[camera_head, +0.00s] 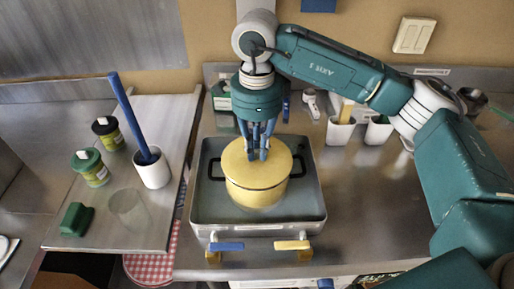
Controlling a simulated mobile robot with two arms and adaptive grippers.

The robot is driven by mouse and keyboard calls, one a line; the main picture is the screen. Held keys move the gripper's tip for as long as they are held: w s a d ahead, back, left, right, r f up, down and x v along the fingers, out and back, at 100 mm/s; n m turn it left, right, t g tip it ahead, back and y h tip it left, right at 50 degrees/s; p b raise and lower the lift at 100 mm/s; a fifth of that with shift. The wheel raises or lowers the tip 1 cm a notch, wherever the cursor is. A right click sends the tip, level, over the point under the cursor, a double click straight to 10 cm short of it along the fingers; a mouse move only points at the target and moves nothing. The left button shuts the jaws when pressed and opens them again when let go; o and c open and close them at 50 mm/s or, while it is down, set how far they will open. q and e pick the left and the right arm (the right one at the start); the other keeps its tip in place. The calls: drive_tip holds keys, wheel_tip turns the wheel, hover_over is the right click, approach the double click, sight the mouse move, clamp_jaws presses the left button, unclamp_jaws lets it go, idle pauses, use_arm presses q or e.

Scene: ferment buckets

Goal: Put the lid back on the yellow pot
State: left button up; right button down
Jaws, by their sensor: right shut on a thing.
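The yellow pot (257,198) stands in a grey square pan-like tray (312,207), with a dark handle on each side. Its yellow lid (238,165) lies over the pot's opening, looking level. I cannot tell whether it rests fully on the rim or is a hair above it. My right gripper (259,155) points straight down at the lid's middle, with its fingers shut on the lid's knob, which they hide. My left gripper is not in view.
Left, a board (105,225) holds two jars (95,170), a white cup (153,171) with a blue stick, a clear glass (128,208) and a green block (77,219). White containers (340,131) stand behind right. A blue handle (227,247) and a yellow handle (291,245) are in front.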

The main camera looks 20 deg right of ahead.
drive_tip(key=c, duration=1.2)
unclamp_jaws()
drive_tip(key=shift+o, duration=0.2)
drive_tip(key=shift+r, duration=0.1)
drive_tip(key=shift+r+p, duration=1.75)
drive_tip(key=shift+r, duration=1.65)
clamp_jaws()
